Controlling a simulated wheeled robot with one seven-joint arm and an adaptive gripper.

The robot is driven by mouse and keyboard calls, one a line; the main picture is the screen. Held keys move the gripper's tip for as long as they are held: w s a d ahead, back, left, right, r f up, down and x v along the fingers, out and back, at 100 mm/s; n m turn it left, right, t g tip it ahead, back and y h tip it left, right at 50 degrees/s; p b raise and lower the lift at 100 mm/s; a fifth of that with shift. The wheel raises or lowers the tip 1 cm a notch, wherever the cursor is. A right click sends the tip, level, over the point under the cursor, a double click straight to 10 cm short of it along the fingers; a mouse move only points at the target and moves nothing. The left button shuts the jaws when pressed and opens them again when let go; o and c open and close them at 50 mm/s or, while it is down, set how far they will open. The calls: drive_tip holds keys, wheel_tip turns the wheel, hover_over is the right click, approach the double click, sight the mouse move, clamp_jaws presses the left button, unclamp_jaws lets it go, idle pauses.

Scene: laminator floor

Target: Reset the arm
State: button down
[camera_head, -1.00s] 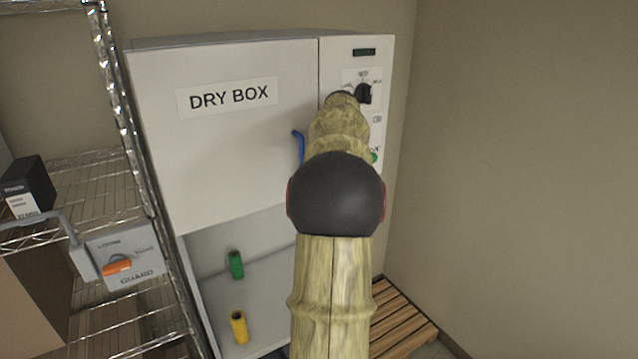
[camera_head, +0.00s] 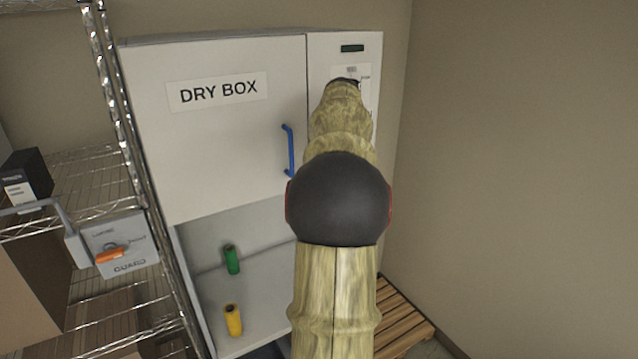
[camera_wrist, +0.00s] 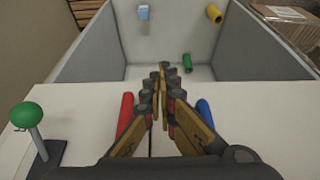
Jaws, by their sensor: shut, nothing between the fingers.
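My gripper (camera_wrist: 162,78) is shut and empty in the wrist view, its fingers pointing away from the camera. In the head view my arm hides it. The white dry box (camera_head: 220,150) stands in front of my arm, which covers much of its control panel (camera_head: 349,60). Its blue handle (camera_head: 288,150) shows left of my arm; a blue bar also appears right of my fingers in the wrist view (camera_wrist: 205,113). A red cylinder (camera_wrist: 125,115) is left of the fingers, apparently beside them. A green ball knob (camera_wrist: 27,115) is further left. I cannot tell the gripper's exact distance from the box.
A green cylinder (camera_head: 232,259) and a yellow one (camera_head: 233,320) are in the open lower bay. A wooden pallet (camera_head: 402,318) lies lower right. Bare wall fills the right.

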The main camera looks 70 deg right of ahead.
drive_tip(key=shift+b+v, duration=0.5)
drive_tip(key=shift+v, duration=3)
wheel_tip(320, 180, down, 7)
drive_tip(key=m, duration=0.4)
drive_tip(key=w+a+f+n+b, duration=0.1)
drive_tip(key=w+a+f+b, duration=0.2)
drive_tip(key=a+f, duration=0.35)
drive_tip(key=w+a+f+b, duration=0.3)
drive_tip(key=a, duration=0.6)
drive_tip(key=w+a+f+n+b, duration=0.1)
drive_tip(key=w+a+f+b, duration=0.15)
drive_tip(key=a+f, duration=0.4)
drive_tip(key=s+a+f+n+y+b, duration=0.1)
drive_tip(key=a+f+n+b, duration=0.2)
drive_tip(key=a, duration=0.9)
drive_tip(key=a+f+n+t+y+b, duration=0.1)
drive_tip(key=a+f+n+b, duration=0.2)
drive_tip(key=a+f+b, duration=0.6)
drive_tip(key=s+a+f+n+t+b, duration=0.1)
drive_tip(key=a+f+n+b, duration=0.2)
drive_tip(key=a, duration=1.3)
wheel_tip(320, 180, down, 6)
drive_tip(key=b, duration=0.3)
drive_tip(key=shift+s+a+n+y+b, duration=0.3)
drive_tip(key=shift+y+b, duration=0.05)
drive_tip(key=shift+y, duration=0.05)
